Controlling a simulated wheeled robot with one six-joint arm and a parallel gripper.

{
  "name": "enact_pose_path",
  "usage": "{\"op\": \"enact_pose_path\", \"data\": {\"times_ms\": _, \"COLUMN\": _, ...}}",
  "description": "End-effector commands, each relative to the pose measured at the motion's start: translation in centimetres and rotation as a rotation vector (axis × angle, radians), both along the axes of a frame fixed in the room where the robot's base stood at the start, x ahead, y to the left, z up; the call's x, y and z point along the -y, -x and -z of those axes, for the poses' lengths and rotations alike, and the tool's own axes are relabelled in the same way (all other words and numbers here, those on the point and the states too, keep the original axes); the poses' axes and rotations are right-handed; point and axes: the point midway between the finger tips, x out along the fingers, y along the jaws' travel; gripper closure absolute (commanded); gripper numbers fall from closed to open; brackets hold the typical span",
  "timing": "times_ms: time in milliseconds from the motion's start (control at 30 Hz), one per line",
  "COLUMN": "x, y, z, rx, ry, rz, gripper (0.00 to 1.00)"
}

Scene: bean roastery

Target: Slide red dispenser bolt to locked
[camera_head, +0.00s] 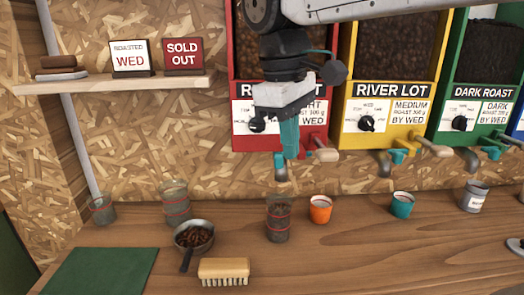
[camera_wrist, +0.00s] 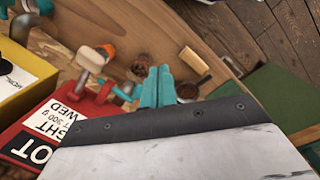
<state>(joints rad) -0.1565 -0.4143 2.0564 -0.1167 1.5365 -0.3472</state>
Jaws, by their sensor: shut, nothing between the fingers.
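The red dispenser (camera_head: 238,142) hangs on the wall, with a white label, a dial and a grey spout (camera_head: 281,172). Its red bracket (camera_head: 319,138) and pale handle (camera_head: 326,155) show to the right of my gripper (camera_head: 290,155). My gripper is shut and empty, teal fingers pointing down in front of the dispenser's lower edge. In the wrist view the fingers (camera_wrist: 159,72) are together, to the right of a red bracket (camera_wrist: 105,92) and a small teal piece (camera_wrist: 126,91), which may be the bolt. I cannot tell its position or any contact; the head view hides it behind the fingers.
A yellow dispenser (camera_head: 347,138) and a green dispenser (camera_head: 440,130) hang to the right. Below on the counter stand a glass with beans (camera_head: 278,222), an orange cup (camera_head: 320,210), a teal cup (camera_head: 402,206), a scoop (camera_head: 194,236) and a brush (camera_head: 223,268).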

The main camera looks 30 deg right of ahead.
Motion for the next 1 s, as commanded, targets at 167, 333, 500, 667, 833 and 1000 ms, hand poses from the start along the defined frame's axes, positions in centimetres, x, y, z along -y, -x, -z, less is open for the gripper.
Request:
{"op": "enact_pose_path", "data": {"times_ms": 167, "x": -3.5, "y": -6.6, "z": -6.2, "rx": -0.104, "ry": 0.075, "rz": -0.27, "gripper": 1.0}}
{"op": "enact_pose_path", "data": {"times_ms": 333, "x": -7.1, "y": -11.2, "z": -10.1, "rx": -0.196, "ry": 0.129, "rz": -0.477, "gripper": 1.0}}
{"op": "enact_pose_path", "data": {"times_ms": 500, "x": -9.7, "y": -13.7, "z": -12.0, "rx": -0.257, "ry": 0.158, "rz": -0.599, "gripper": 1.0}}
{"op": "enact_pose_path", "data": {"times_ms": 667, "x": -10.7, "y": -14.4, "z": -12.7, "rx": -0.279, "ry": 0.167, "rz": -0.643, "gripper": 1.0}}
{"op": "enact_pose_path", "data": {"times_ms": 833, "x": -10.8, "y": -14.4, "z": -12.8, "rx": -0.28, "ry": 0.169, "rz": -0.647, "gripper": 1.0}}
{"op": "enact_pose_path", "data": {"times_ms": 1000, "x": -10.7, "y": -14.4, "z": -12.7, "rx": -0.28, "ry": 0.168, "rz": -0.645, "gripper": 1.0}}
